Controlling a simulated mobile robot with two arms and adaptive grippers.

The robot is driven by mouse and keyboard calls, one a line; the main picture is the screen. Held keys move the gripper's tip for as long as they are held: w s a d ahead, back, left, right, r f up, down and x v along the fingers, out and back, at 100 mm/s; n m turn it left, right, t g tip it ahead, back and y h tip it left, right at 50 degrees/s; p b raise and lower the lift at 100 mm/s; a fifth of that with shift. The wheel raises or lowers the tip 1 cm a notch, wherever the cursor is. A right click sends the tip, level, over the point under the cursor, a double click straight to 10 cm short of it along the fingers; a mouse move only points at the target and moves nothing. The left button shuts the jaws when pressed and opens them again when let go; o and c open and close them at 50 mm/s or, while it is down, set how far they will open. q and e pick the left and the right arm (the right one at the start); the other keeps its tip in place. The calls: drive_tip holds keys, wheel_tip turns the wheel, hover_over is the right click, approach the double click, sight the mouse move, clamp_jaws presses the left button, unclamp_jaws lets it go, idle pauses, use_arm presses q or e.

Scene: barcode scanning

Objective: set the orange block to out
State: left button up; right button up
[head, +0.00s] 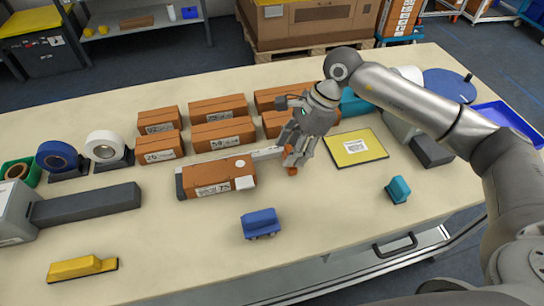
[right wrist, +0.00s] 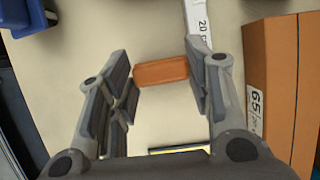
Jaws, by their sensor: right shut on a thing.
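The small orange block (head: 291,171) is between the fingertips of my right gripper (head: 292,158) over the middle of the table. In the right wrist view the orange block (right wrist: 161,72) spans the gap between the finger pads of my gripper (right wrist: 163,80), which is shut on it. A white strip (right wrist: 197,22) with print on it runs close by the right finger; in the head view the white strip (head: 266,153) shows behind the carton. I cannot read any place marked "out". My left gripper is not in view.
A brown carton (head: 218,176) lies left of the gripper, with several cartons (head: 222,133) behind. A yellow labelled pad (head: 355,147) lies to the right. The front middle is mostly clear.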

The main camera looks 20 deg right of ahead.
drive_tip(key=shift+d+f, duration=0.1)
drive_tip(key=shift+d, duration=0.3)
drive_tip(key=o, duration=1.1)
drive_tip(key=shift+w, duration=0.1)
drive_tip(key=shift+c, duration=0.2)
drive_tip(key=o, duration=0.4)
drive_tip(key=shift+d, duration=0.15)
drive_tip(key=shift+r, duration=0.2)
drive_tip(key=v, duration=1.1)
drive_tip(key=shift+r, duration=0.4)
